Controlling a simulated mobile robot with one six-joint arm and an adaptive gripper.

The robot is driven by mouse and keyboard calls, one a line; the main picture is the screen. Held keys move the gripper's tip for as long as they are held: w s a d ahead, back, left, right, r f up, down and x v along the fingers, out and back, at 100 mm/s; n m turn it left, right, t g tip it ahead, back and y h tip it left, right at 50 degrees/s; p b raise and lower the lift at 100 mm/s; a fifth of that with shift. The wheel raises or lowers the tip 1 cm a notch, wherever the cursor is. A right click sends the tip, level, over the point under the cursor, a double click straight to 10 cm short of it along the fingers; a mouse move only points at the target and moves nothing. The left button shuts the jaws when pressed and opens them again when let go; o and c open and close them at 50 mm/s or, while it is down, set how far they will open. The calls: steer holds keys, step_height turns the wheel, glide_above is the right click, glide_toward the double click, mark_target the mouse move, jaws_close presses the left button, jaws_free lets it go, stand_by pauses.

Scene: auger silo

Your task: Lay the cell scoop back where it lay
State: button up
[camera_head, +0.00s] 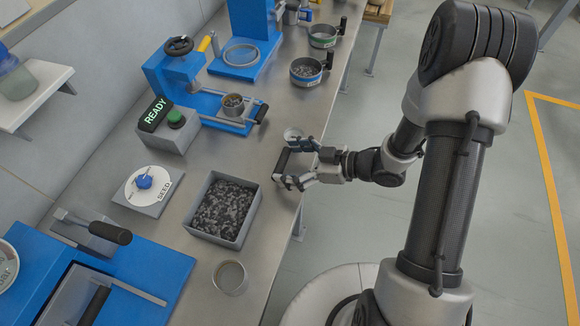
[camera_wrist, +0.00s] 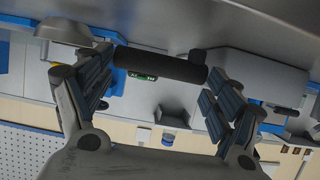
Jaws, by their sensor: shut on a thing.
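The cell scoop has a dark cylindrical handle (camera_wrist: 160,65) and a pale metal bowl (camera_head: 293,133). My gripper (camera_head: 292,165) is shut on the handle, over the right edge of the steel bench in the head view. The scoop looks roughly level. I cannot tell how far it is above the bench.
A grey bin (camera_head: 246,228) of dark pellets and an empty metal cup (camera_head: 230,278) stand nearby. A blue device (camera_head: 240,120) holding a small filled cup is behind. A SEED dial (camera_head: 148,190) and a READY box (camera_head: 166,128) are left. Bare steel lies between bin and scoop.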

steer(key=shift+f, duration=0.9)
steer(key=shift+r, duration=0.1)
steer(key=o, duration=0.6)
steer(key=shift+f, duration=0.25)
steer(key=o, duration=0.4)
steer(key=shift+r, duration=0.1)
